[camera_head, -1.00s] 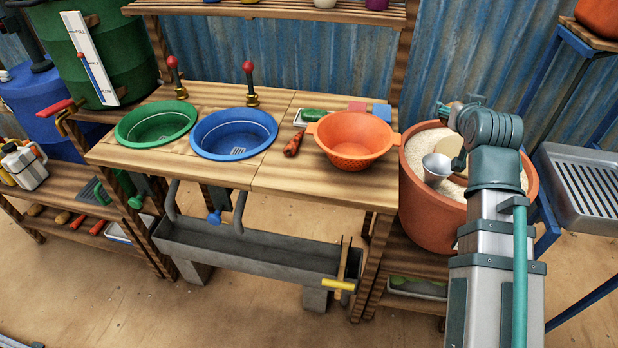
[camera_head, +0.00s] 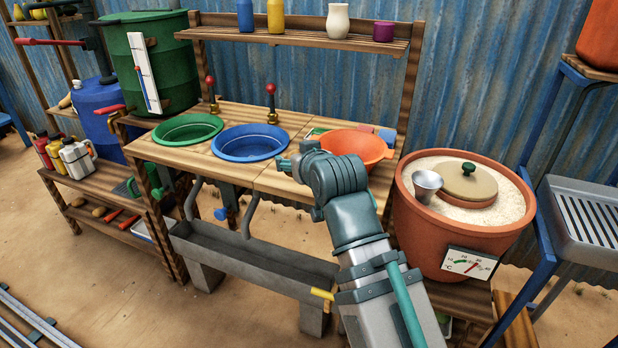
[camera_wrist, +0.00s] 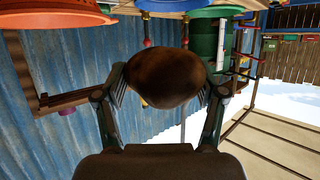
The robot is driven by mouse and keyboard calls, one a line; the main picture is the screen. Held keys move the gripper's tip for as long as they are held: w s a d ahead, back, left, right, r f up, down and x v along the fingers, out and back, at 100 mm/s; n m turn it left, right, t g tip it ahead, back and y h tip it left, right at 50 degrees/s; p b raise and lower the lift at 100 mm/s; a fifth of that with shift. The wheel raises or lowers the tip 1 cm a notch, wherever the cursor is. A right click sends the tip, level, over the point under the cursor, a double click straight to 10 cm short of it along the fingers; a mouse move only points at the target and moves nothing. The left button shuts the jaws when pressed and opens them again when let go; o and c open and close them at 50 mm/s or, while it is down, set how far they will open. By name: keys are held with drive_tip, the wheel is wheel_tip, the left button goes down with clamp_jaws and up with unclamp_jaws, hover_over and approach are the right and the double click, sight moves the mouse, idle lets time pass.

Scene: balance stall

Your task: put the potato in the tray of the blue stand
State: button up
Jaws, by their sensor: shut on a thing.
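The brown potato (camera_wrist: 166,78) is held between the two fingers of my gripper (camera_wrist: 164,88) in the wrist view. In the head view my gripper (camera_head: 287,165) is over the front of the wooden bench, near the blue basin, and the potato cannot be made out there. The blue stand (camera_head: 541,218) is at the right edge of the head view. It bears a grey metal tray (camera_head: 563,243) with a slotted panel, apart from my gripper and to its right.
The terracotta pot (camera_head: 455,232) of pale grains, with a lid and metal cup, stands between my arm and the blue stand. The bench (camera_head: 190,160) carries green, blue (camera_head: 250,158) and orange (camera_head: 358,143) bowls. A grey trough (camera_head: 250,258) is below. Open floor lies in front.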

drive_tip(key=shift+f, duration=0.15)
drive_tip(key=w+p, duration=0.2)
drive_tip(key=p, duration=0.1)
drive_tip(key=shift+w+f, duration=0.15)
drive_tip(key=shift+f, duration=0.15)
drive_tip(key=w+f+p, duration=0.6)
drive_tip(key=w+p, duration=0.1)
drive_tip(key=w+f+p, duration=0.3)
drive_tip(key=w, duration=0.1)
drive_tip(key=shift+w+a, duration=0.15)
drive_tip(key=shift+a, duration=0.15)
drive_tip(key=shift+w+f+p, duration=0.15)
drive_tip(key=shift+f+p, duration=0.2)
drive_tip(key=shift+f, duration=1.4)
drive_tip(key=shift+f, duration=0.2)
drive_tip(key=o, duration=1.6)
drive_tip(key=shift+r, duration=0.1)
